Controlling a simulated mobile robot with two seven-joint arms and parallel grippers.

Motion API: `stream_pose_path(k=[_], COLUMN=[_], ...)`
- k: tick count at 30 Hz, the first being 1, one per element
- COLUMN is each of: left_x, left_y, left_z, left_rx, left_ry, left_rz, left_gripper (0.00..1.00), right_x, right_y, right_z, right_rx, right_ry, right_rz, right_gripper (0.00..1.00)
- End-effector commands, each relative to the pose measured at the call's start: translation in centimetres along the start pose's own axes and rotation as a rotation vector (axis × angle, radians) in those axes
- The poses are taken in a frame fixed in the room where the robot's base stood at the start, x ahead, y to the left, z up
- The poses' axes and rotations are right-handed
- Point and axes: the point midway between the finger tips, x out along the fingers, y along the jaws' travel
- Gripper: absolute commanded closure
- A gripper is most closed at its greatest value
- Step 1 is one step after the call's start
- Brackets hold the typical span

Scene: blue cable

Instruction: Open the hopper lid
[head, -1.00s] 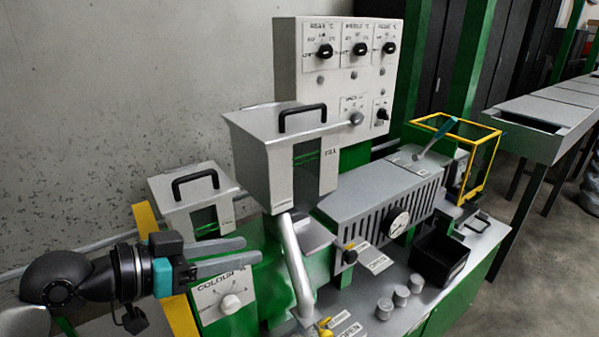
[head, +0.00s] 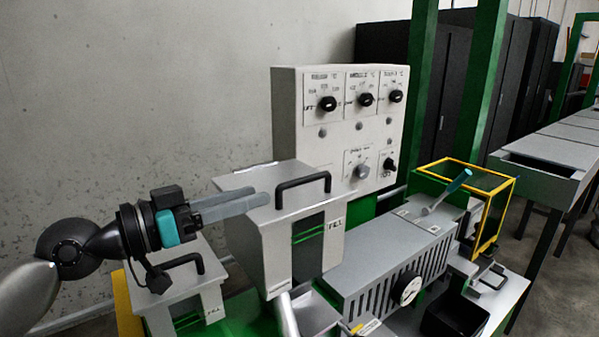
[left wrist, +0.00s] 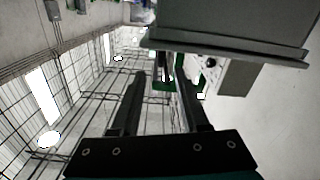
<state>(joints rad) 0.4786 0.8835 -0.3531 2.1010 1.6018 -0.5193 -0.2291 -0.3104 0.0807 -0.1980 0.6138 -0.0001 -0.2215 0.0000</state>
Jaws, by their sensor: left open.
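The large grey hopper (head: 262,252) stands at the centre of the head view. Its flat lid (head: 283,211) is down, with a black bar handle (head: 303,183) on top. My left gripper (head: 258,197) is open and empty. Its two fingers point right at about lid height, and in the picture they overlap the lid's left part, short of the handle. Whether they touch the lid I cannot tell. In the left wrist view the open fingers (left wrist: 160,68) have nothing between them, and a large grey rimmed body (left wrist: 225,42) fills the upper right. My right gripper is out of view.
A smaller grey hopper (head: 170,290) with its own black handle stands below my left gripper. A control panel (head: 340,120) with knobs rises behind the large hopper. A slotted grey barrel housing (head: 385,265) and a yellow-framed guard (head: 470,205) lie to the right.

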Motion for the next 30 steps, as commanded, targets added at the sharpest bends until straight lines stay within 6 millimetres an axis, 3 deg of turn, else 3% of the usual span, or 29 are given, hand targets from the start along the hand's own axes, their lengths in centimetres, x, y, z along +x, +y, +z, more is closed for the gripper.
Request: stream_pose_path(k=[7,15,21,30], left_x=[4.4,8.3,9.7,9.9], left_y=[0.1,0.0,0.0,0.0], left_z=[-0.3,-0.1,0.0,0.1], left_rx=[-0.003,-0.002,-0.001,-0.001], left_ry=[0.003,0.001,-0.001,-0.001], left_rz=[0.002,0.001,-0.001,-0.001], left_gripper=[0.55,0.55,0.55,0.55], right_x=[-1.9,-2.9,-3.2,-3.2], right_y=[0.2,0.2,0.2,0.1], right_z=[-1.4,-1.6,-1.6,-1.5], right_rx=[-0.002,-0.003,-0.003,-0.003], right_ry=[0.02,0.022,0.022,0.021], right_rz=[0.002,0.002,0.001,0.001], right_gripper=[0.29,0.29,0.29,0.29])
